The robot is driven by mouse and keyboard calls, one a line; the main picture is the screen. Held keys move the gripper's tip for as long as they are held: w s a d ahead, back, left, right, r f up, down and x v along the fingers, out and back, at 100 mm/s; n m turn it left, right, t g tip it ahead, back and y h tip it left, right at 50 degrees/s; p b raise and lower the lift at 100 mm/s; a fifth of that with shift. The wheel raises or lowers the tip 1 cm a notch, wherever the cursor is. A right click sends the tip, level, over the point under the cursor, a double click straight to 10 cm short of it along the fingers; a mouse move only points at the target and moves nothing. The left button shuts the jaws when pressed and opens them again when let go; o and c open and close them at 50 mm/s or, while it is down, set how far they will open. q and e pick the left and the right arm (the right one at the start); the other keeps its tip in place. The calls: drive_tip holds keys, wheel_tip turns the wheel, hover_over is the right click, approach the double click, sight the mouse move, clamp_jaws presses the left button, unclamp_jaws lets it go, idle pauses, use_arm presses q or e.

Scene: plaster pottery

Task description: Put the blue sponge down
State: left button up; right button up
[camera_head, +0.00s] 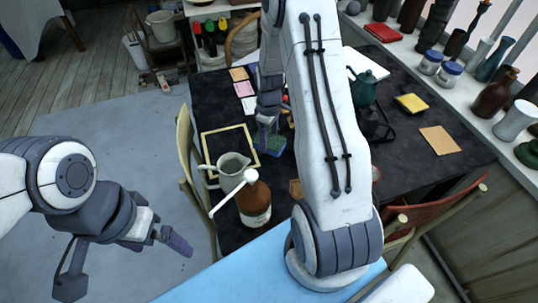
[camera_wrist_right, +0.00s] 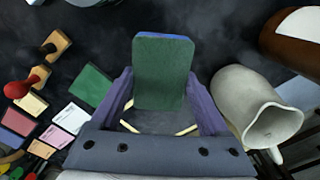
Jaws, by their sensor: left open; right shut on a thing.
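The blue sponge (camera_head: 271,144), with a green face, is held in my right gripper (camera_head: 268,122) over the dark table, right of a pale frame. In the right wrist view the sponge (camera_wrist_right: 163,75) sits between the two fingers of my right gripper (camera_wrist_right: 165,100), its green face toward the camera and a blue edge at the top. I cannot tell whether it touches the table. My left gripper (camera_head: 122,262) is open and empty over the floor at the lower left.
A grey pitcher (camera_head: 231,168) and a brown bottle (camera_head: 254,202) stand in front of the sponge. The pale frame (camera_head: 207,143) lies beside it. A teapot (camera_head: 362,88), yellow pad (camera_head: 411,103) and tan sheet (camera_head: 440,140) are further right. My right arm hides the table's middle.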

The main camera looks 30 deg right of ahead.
sight(269, 139)
wheel_tip(269, 139, down, 6)
drive_tip(key=shift+f, duration=0.1)
drive_tip(key=shift+f, duration=0.15)
drive_tip(key=o, duration=1.3)
wheel_tip(269, 139, up, 12)
drive_tip(key=shift+r+b, duration=0.15)
drive_tip(key=shift+b, duration=0.15)
